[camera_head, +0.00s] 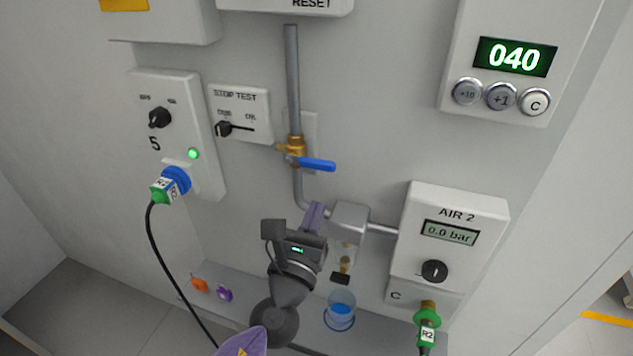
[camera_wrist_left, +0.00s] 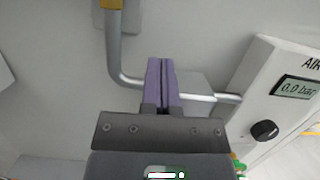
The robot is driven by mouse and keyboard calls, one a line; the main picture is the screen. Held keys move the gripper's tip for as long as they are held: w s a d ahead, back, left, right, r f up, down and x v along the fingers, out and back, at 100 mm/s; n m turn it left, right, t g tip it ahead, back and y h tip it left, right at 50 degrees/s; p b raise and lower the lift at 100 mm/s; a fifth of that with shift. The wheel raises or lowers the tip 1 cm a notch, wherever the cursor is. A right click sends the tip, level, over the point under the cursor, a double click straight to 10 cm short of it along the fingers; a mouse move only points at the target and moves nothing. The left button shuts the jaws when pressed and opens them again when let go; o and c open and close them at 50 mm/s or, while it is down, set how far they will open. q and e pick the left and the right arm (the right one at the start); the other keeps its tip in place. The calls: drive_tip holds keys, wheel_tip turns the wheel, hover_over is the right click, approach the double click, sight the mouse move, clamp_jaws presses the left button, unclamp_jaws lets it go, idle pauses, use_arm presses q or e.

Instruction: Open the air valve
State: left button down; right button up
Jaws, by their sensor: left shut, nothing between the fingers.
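The air valve is a brass valve body (camera_head: 294,147) on a vertical grey pipe, with a blue lever (camera_head: 317,164). The lever sticks out to the right, across the pipe. The AIR 2 box (camera_head: 455,240) at the right reads 0.0 bar and also shows in the left wrist view (camera_wrist_left: 268,100). My left gripper (camera_head: 315,209) is shut and empty, its purple fingers pointing up below the lever and apart from it. In the left wrist view the fingers (camera_wrist_left: 158,64) are pressed together, right of the pipe (camera_wrist_left: 114,45). My right gripper is not in view.
A grey filter block (camera_head: 349,218) sits right of my gripper, with a blue cup (camera_head: 340,310) below it. A STOP TEST switch (camera_head: 240,113) and a socket box (camera_head: 177,130) with a plugged cable are left. A counter panel (camera_head: 515,57) reads 040. Wall right of the lever is clear.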

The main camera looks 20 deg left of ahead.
sight(309, 163)
use_arm(q)
drive_tip(key=r+p, duration=0.1)
drive_tip(key=r, duration=0.1)
drive_tip(key=w+r+p, duration=0.1)
drive_tip(key=r+p, duration=0.1)
drive_tip(key=shift+w+r, duration=0.2)
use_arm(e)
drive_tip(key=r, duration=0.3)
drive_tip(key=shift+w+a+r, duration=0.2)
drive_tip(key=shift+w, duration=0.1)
use_arm(q)
drive_tip(key=shift+a, duration=0.1)
